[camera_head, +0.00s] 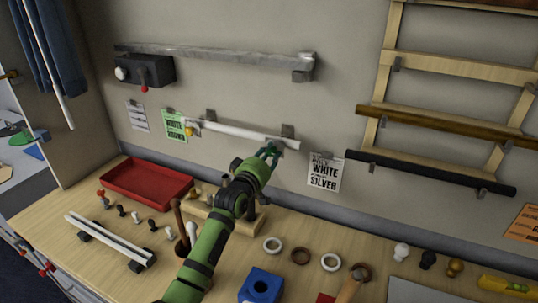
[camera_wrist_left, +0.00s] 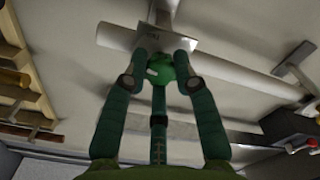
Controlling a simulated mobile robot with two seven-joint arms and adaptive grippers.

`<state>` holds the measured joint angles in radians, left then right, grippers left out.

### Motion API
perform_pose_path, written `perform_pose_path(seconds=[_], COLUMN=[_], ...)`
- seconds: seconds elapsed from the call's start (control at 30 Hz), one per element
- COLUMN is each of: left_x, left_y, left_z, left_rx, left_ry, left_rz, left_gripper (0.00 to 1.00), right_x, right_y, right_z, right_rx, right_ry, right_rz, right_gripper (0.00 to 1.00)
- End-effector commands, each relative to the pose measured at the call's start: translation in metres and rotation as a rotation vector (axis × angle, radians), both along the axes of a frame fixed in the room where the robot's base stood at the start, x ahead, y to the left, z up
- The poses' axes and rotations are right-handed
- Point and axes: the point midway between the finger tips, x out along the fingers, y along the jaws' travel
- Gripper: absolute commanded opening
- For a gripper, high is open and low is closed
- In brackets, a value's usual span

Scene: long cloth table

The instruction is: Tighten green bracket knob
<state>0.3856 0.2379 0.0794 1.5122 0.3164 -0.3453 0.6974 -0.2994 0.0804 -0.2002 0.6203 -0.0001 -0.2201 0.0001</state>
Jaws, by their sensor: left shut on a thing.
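The green knob (camera_wrist_left: 160,69) shows in the left wrist view, below a pale bracket plate (camera_wrist_left: 118,37) on the wall. My left gripper (camera_head: 270,151) is at the right end of the white rod (camera_head: 235,130) in the head view. Its fingers are closed around the green knob, one fingertip on each side. In the head view the fingers mostly hide the knob. The white rod (camera_wrist_left: 232,75) runs across behind the knob in the left wrist view. The right gripper is in neither view.
Above hangs a grey rail (camera_head: 215,55) with a dark box (camera_head: 147,71). A dark rod (camera_head: 430,172) is on the wall to the right. Below, the table holds a red tray (camera_head: 147,182), a blue block (camera_head: 261,286) and several rings and knobs.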

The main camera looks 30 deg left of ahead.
Motion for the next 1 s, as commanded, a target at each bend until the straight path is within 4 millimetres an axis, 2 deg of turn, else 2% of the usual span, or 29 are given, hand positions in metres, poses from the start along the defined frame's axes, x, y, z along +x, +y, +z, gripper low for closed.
perform_pose_path(seconds=[0.03, 0.07, 0.1, 0.43, 0.57, 0.67, 1.0], left_x=[0.0, 0.0, 0.0, 0.0, -0.007, -0.02, -0.087], left_y=[-0.002, -0.002, -0.002, -0.001, -0.001, -0.002, -0.007], left_z=[-0.004, -0.004, -0.004, -0.002, -0.002, -0.003, -0.003], left_rx=[-0.002, -0.002, -0.002, -0.002, -0.002, -0.002, -0.002], left_ry=[0.008, 0.008, 0.008, 0.003, 0.003, 0.004, 0.006], left_rz=[-0.003, -0.003, -0.003, -0.001, -0.001, -0.002, -0.002], left_gripper=[0.0, 0.37, 0.52, 0.52, 0.52, 0.52, 0.52], right_x=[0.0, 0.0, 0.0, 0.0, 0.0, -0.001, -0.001], right_y=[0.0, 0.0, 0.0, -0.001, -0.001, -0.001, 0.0], right_z=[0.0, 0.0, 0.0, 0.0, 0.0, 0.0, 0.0], right_rx=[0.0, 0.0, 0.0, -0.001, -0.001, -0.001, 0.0], right_ry=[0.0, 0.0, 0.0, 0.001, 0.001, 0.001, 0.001], right_rz=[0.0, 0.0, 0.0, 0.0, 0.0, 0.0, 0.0], right_gripper=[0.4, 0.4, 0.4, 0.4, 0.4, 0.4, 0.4])
